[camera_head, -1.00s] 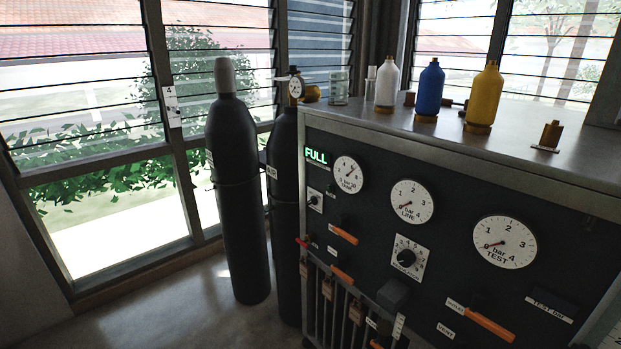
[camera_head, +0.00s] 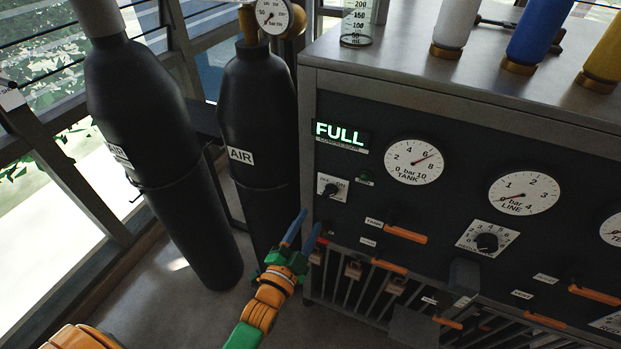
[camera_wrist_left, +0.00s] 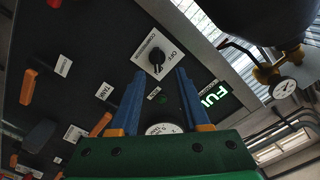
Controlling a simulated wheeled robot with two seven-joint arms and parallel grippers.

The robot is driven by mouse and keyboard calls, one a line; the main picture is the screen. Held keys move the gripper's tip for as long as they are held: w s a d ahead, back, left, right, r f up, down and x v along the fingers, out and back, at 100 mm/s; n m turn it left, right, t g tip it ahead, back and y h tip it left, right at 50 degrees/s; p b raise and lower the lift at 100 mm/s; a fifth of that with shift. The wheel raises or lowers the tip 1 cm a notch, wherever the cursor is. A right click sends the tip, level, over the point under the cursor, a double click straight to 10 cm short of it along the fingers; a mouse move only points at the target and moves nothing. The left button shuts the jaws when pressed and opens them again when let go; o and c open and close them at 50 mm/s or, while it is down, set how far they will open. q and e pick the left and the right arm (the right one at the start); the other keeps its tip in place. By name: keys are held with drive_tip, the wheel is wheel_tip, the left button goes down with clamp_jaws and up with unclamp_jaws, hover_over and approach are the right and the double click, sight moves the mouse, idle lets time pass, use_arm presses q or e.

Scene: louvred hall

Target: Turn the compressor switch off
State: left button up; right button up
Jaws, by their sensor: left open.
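The compressor switch (camera_head: 331,189) is a black rotary knob on a small white plate, at the upper left of the dark panel below the lit FULL sign. In the left wrist view the switch knob (camera_wrist_left: 156,58) shows beyond the fingertips, with OFF and COMPRESSOR printed on its plate. I cannot tell its exact setting. My left gripper (camera_head: 308,220) has blue fingers and is below the switch in the head view, apart from the panel. In the left wrist view its fingers (camera_wrist_left: 160,74) are spread with nothing between them. My right gripper is not in view.
The tank gauge (camera_head: 414,161) reads above 6 bar. Orange-handled valves (camera_head: 405,234) sit right of my gripper. Two black air cylinders (camera_head: 165,150) stand left of the cabinet. Bottles and a glass beaker (camera_head: 356,24) stand on top. Floor shows between cylinders and cabinet.

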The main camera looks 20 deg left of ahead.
sight(328, 196)
use_arm(q)
drive_tip(key=w+b, duration=0.1)
drive_tip(key=w, duration=0.1)
drive_tip(key=w+b, duration=0.2)
drive_tip(key=w, duration=0.1)
drive_tip(key=w+d+b, duration=0.1)
drive_tip(key=w+b, duration=0.1)
drive_tip(key=w, duration=0.1)
drive_tip(key=shift+w+d+f, duration=0.1)
drive_tip(key=shift+w+f, duration=0.1)
drive_tip(key=shift+w+d+r, duration=0.1)
drive_tip(key=shift+w+r, duration=0.15)
drive_tip(key=shift+w, duration=0.4)
clamp_jaws()
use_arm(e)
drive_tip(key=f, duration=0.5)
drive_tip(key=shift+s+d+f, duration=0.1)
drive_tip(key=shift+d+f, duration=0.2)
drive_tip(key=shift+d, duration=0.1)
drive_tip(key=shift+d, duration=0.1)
